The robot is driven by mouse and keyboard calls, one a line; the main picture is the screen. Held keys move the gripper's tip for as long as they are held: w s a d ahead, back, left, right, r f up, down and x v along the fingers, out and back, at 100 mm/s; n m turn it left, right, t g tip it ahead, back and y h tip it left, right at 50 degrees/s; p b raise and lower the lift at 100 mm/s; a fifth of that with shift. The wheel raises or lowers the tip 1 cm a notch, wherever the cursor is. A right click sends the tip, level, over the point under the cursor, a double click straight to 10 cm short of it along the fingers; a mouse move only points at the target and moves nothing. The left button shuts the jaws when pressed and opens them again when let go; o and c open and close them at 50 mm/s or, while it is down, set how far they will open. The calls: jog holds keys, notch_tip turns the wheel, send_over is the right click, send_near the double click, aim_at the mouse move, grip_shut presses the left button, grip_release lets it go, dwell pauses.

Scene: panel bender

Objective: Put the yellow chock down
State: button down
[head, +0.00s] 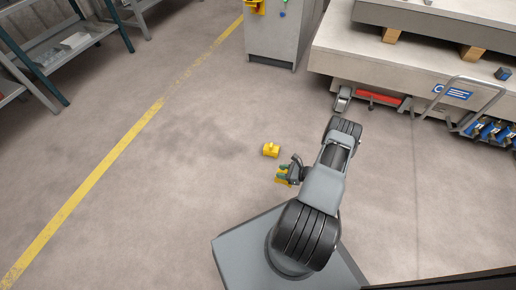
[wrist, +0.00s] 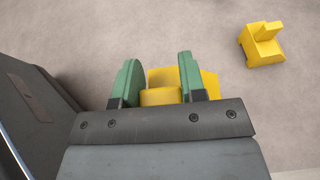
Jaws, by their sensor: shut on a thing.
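My gripper (head: 283,174) is low over the floor in the head view, with green fingertips. In the wrist view my gripper (wrist: 158,86) has its two green fingers around a yellow chock (wrist: 207,80), shut on its near part. In the head view only a bit of this held chock (head: 281,181) shows beneath the fingers. Whether it touches the floor cannot be told. A second yellow chock (head: 271,150) stands on the floor just beyond my gripper. It also shows at the upper right of the wrist view (wrist: 262,45), apart from the held one.
A yellow line (head: 95,184) runs along the floor at left. A shelf rack (head: 57,50) stands at upper left, a grey cabinet (head: 276,42) at top. A machine bed (head: 405,62) and a cart with a handle (head: 468,104) are at right. The floor left of my gripper is clear.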

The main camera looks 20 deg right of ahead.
jog(key=shift+s+d+r, duration=0.15)
jog(key=shift+s+d, duration=0.1)
jog(key=shift+d, duration=0.05)
